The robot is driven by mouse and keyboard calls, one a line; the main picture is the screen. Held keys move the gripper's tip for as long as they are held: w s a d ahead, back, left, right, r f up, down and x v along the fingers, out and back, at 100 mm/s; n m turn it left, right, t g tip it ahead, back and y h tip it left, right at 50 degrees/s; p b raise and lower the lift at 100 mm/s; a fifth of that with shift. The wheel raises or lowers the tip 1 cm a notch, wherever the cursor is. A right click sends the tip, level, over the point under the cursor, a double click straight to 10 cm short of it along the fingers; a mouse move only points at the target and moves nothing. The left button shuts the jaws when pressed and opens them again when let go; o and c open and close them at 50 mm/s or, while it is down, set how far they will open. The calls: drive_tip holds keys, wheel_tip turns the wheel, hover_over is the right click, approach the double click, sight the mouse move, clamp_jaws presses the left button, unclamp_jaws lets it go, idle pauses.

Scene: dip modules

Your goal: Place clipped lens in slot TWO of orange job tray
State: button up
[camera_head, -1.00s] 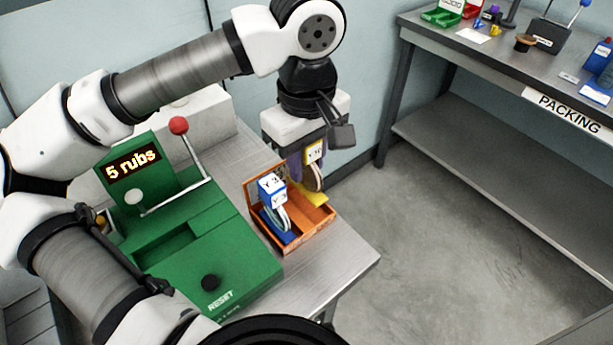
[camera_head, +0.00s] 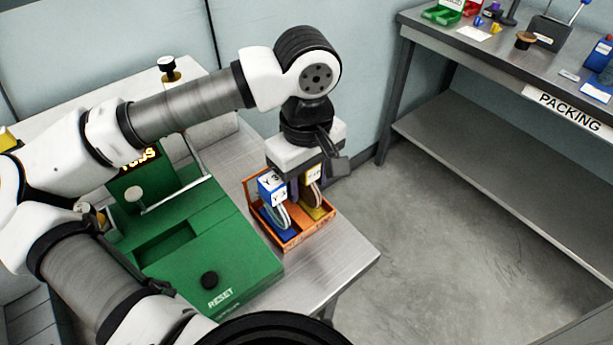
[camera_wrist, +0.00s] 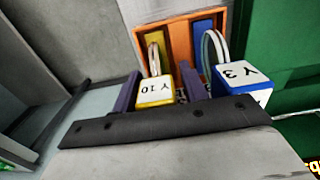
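The orange job tray (camera_head: 311,238) sits on the metal bench, and its orange rim shows in the wrist view (camera_wrist: 160,28). A round lens in a yellow clip marked "Y 10" (camera_head: 314,174) stands upright in the tray's right side, over a yellow floor patch. In the wrist view this clip (camera_wrist: 155,91) is between my purple fingers, with a visible gap on its right. My gripper (camera_wrist: 160,88) appears open around it. A lens in a blue clip marked "Y 3" (camera_head: 272,187) stands in the left compartment, beside my gripper. The slot labels are not readable.
A green machine (camera_head: 215,255) with a RESET knob and a lever stands just left of the tray. Bare bench (camera_head: 335,265) lies in front of the tray. A PACKING table (camera_head: 480,60) with small objects stands at the far right, across open floor.

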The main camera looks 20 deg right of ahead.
drive_tip(key=shift+o, duration=0.3)
drive_tip(key=shift+r, duration=0.1)
drive_tip(key=shift+r+p, duration=0.2)
drive_tip(key=shift+p, duration=0.15)
wheel_tip(320, 180, up, 12)
drive_tip(key=shift+f+b, duration=0.1)
drive_tip(key=shift+b, duration=0.75)
idle(0.5)
